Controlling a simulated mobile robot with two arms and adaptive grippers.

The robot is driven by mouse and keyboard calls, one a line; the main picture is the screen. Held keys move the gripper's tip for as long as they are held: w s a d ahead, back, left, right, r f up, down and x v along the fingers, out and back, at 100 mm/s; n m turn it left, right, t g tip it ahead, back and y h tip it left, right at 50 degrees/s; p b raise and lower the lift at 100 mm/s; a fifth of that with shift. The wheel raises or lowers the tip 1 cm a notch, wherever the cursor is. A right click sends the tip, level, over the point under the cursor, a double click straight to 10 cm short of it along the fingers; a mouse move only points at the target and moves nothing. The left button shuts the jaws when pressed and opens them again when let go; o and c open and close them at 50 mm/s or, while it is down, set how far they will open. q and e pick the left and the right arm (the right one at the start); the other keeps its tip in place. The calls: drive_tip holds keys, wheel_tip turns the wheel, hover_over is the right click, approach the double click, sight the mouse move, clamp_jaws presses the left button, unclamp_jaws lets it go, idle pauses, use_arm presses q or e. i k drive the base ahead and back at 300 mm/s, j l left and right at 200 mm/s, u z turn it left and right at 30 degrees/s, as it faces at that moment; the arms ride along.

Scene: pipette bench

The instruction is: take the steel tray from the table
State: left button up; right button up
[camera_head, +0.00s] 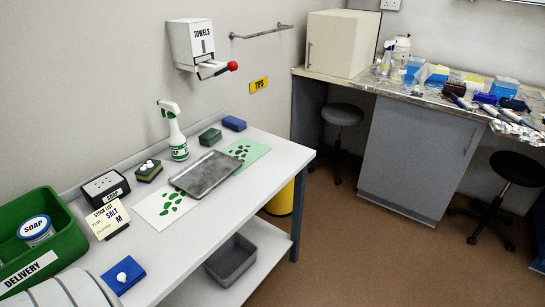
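The grey steel tray (207,174) lies on the white table (227,208), in the middle of its length. It partly covers a white mat with green spots (152,211) on its left and a light green mat with dark spots (262,149) on its right. Nothing is visible on the tray. Neither of my grippers is in the head view.
A spray bottle (179,152) and sponge blocks stand behind the tray. A green delivery crate (62,229), a stock list card (105,221) and a blue block (123,276) are at the left. The table front beside the tray is clear. A towel dispenser (192,44) hangs above.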

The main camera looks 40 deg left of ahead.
sight(199, 178)
drive_tip(key=i+u, duration=0.1)
drive_tip(key=i, duration=0.35)
drive_tip(key=i+l+u, duration=0.1)
drive_tip(key=i, duration=0.3)
drive_tip(key=i+l+u, duration=0.1)
drive_tip(key=i, duration=0.35)
drive_tip(key=i+l+u, duration=0.15)
drive_tip(key=i, duration=0.3)
drive_tip(key=i+l+u, duration=0.1)
drive_tip(key=i+u, duration=0.15)
drive_tip(key=u, duration=0.15)
drive_tip(key=i+l+u, duration=0.15)
drive_tip(key=u, duration=0.25)
drive_tip(key=i+l+u, duration=0.25)
drive_tip(key=u, duration=0.15)
drive_tip(key=i+l+u, duration=0.15)
drive_tip(key=l+u, duration=0.25)
drive_tip(key=i+l+u, duration=0.1)
drive_tip(key=u, duration=0.3)
drive_tip(key=l, duration=0.1)
